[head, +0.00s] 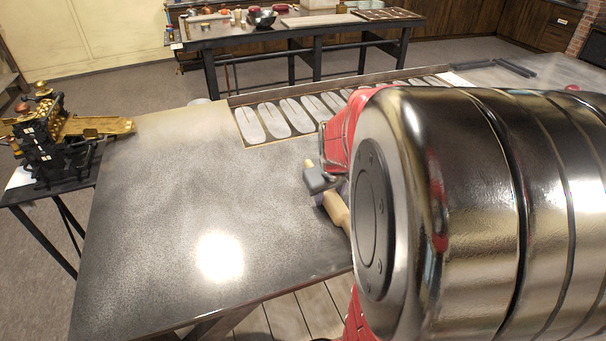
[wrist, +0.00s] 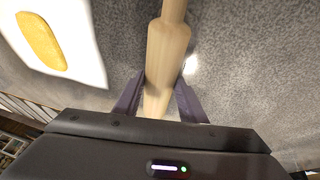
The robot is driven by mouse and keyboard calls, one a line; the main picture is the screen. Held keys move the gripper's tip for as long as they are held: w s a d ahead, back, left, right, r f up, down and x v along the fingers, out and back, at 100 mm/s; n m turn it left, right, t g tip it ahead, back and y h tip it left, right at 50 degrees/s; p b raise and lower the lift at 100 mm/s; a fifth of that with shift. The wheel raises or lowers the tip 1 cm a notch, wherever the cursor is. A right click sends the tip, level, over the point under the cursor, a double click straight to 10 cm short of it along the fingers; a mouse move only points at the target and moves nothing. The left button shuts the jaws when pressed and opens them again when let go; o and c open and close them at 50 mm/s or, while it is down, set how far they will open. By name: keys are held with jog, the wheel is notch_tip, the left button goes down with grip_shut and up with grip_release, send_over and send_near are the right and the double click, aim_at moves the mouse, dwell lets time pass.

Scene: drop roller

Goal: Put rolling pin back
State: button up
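The pale wooden rolling pin (head: 335,208) shows beside the front of my arm in the head view, over the grey worktable (head: 180,220). My gripper (head: 318,180) is at the pin there, partly hidden by my arm. In the wrist view, the pin (wrist: 168,55) runs between the two dark fingers of my gripper (wrist: 160,92), which close in against its sides. Its narrower handle points to the top edge. I cannot tell whether the pin touches the table. The pin's near end is hidden by my arm in the head view.
A tray of long pale pieces (head: 290,115) lies along the table's back edge. A yellow oval piece (wrist: 42,40) lies on a white sheet in the wrist view. A brass-and-black machine (head: 45,135) stands at left. The table's left part is clear.

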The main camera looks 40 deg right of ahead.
jog(key=o, duration=0.4)
jog(key=shift+r, duration=0.2)
jog(key=v, duration=1.2)
jog(key=shift+f, duration=0.1)
jog(key=s+a+n+t+y, duration=0.1)
jog(key=s+a, duration=0.1)
jog(key=a, duration=1)
jog(key=s+a+f+n+y, duration=0.1)
jog(key=s+a+n, duration=0.1)
jog(key=a, duration=1)
jog(key=shift+s+t+y, duration=0.4)
jog(key=shift+s, duration=0.35)
jog(key=shift+f, duration=0.1)
